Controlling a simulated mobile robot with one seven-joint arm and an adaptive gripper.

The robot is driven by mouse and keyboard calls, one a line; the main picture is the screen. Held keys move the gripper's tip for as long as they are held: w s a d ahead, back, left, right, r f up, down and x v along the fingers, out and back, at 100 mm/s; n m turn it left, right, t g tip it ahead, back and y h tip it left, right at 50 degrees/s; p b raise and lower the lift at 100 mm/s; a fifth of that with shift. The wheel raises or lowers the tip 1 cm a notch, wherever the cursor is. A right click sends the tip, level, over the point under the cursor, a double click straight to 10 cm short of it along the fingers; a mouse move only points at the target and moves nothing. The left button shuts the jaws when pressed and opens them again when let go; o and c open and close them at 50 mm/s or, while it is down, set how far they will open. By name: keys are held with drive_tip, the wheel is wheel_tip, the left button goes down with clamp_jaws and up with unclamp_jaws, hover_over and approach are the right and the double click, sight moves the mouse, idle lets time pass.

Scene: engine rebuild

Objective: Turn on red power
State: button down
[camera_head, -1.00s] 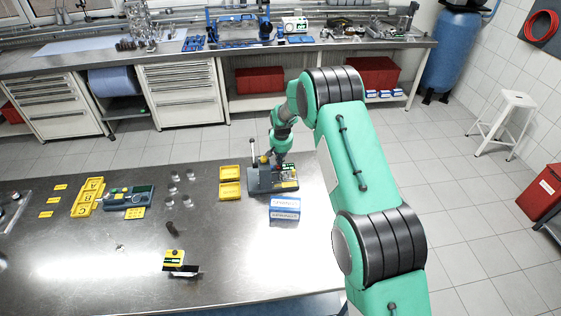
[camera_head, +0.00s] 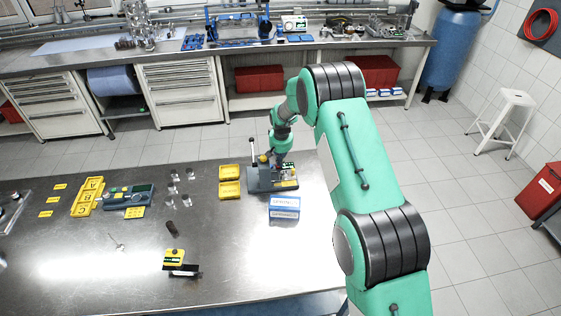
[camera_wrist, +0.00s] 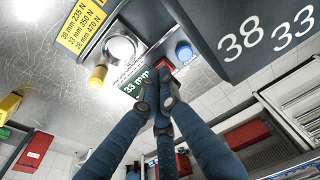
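The tester device (camera_head: 262,184) stands at the right end of the steel table in the head view. In the wrist view its green display (camera_wrist: 133,86) reads "33 mm". A red button or switch (camera_wrist: 164,66) shows just beyond my fingertips, partly hidden by them, with a blue knob (camera_wrist: 184,52) to its right. My gripper (camera_wrist: 157,94) has its blue fingers brought together at the tips, with nothing seen between them. The tips are close to the red part; whether they touch it I cannot tell.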

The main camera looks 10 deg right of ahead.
wheel_tip(320, 180, up, 14)
drive_tip(key=w, duration=0.2)
drive_tip(key=shift+w+f, duration=0.2)
drive_tip(key=shift+w, duration=0.2)
drive_tip(key=shift+d, duration=0.1)
drive_tip(key=s+d+r+t+b, duration=0.1)
drive_tip(key=s+r, duration=0.5)
drive_tip(key=r, duration=0.2)
drive_tip(key=s+d+r+b, duration=0.2)
drive_tip(key=s+r, duration=0.4)
drive_tip(key=r, duration=0.3)
drive_tip(key=s+d+r+t+b, duration=0.1)
drive_tip(key=s+r, duration=0.3)
drive_tip(key=s, duration=0.4)
drive_tip(key=s+d+r+b, duration=0.1)
drive_tip(key=s+r+b, duration=0.1)
drive_tip(key=s+r, duration=0.5)
drive_tip(key=s+d+f+t+b, duration=0.1)
drive_tip(key=s+f+b, duration=0.1)
drive_tip(key=s, duration=1.5)
drive_tip(key=s+d+f+b, duration=0.1)
drive_tip(key=s+f, duration=0.4)
drive_tip(key=s, duration=1.3)
drive_tip(key=shift+d+t+b, duration=0.15)
drive_tip(key=shift+t+b, duration=0.25)
drive_tip(key=shift+b, duration=0.3)
